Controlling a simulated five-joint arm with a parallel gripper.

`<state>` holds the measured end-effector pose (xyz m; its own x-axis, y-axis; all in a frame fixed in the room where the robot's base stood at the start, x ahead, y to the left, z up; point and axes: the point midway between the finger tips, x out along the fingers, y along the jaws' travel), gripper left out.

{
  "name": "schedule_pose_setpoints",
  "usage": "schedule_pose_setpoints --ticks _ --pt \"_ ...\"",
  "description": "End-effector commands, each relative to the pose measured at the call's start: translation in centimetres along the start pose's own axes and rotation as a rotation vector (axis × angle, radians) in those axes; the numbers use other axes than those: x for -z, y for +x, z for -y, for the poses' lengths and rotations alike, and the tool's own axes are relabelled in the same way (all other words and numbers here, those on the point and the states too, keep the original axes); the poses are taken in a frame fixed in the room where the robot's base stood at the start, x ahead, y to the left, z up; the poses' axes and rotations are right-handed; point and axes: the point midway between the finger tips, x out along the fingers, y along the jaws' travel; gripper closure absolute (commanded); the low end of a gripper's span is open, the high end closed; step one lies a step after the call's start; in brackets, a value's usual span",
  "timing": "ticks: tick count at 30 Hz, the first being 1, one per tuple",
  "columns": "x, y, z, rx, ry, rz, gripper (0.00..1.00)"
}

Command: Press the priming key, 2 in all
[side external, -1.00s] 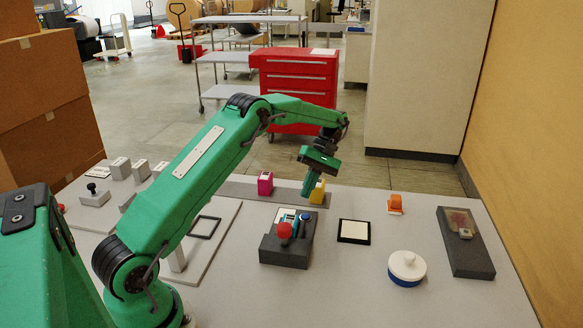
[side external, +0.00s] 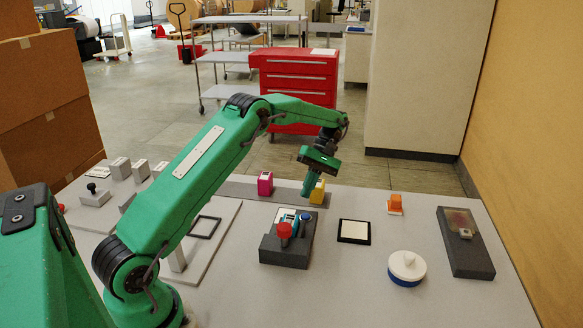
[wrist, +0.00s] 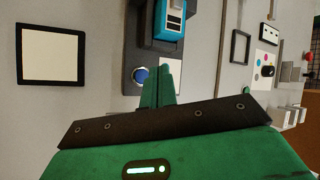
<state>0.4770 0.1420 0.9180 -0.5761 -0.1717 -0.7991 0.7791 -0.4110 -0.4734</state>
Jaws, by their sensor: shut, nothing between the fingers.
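A dark block (side external: 283,252) stands on the table in the side view. It carries a red knob (side external: 284,230), a teal part beside it and a round blue button (side external: 306,217). In the wrist view the blue button (wrist: 139,74) shows on the block next to the teal part (wrist: 168,22). I cannot read a label saying which is the priming key. My gripper (side external: 308,192) is shut and empty, pointing down, and appears above the block's far end, apart from it. In the wrist view its fingers (wrist: 160,75) are beside the blue button and hide part of the block.
A black-framed white pad (side external: 354,231) lies right of the block. A white-and-blue lidded pot (side external: 407,267), an orange piece (side external: 395,203) and a dark slab (side external: 466,245) are further right. Magenta (side external: 265,184) and yellow (side external: 317,191) blocks stand behind.

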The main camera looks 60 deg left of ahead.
Motion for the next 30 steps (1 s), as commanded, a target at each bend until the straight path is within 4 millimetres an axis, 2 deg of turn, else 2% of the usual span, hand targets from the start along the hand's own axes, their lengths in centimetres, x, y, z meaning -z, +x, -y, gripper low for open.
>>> schedule_pose_setpoints --ticks 20,30 --pt "0.0 -0.1 0.1 -0.001 0.000 0.000 1.00" --pt "-1.1 -2.9 1.9 -0.003 0.000 0.002 1.00"
